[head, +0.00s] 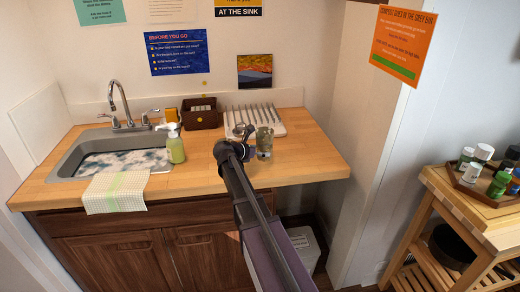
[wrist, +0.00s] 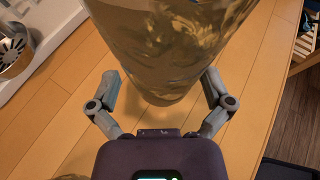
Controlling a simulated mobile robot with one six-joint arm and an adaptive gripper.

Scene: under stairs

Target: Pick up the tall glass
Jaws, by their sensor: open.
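The tall glass (head: 264,142) is a clear, brownish tumbler on the wooden counter, in front of the dish rack. In the wrist view the glass (wrist: 170,50) fills the upper middle, its base low in the picture and its top cut off. My gripper (wrist: 162,88) is open, with one finger on each side of the glass's lower part. Gaps show between the fingers and the base. In the head view my arm comes up from below and hides most of my gripper (head: 243,142), just left of the glass.
A white dish rack (head: 268,118) stands behind the glass, with a metal item (wrist: 12,48) at its near end. A soap bottle (head: 175,146) and the sink (head: 75,158) are to the left. The counter (head: 312,160) is clear to the right, up to its edge.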

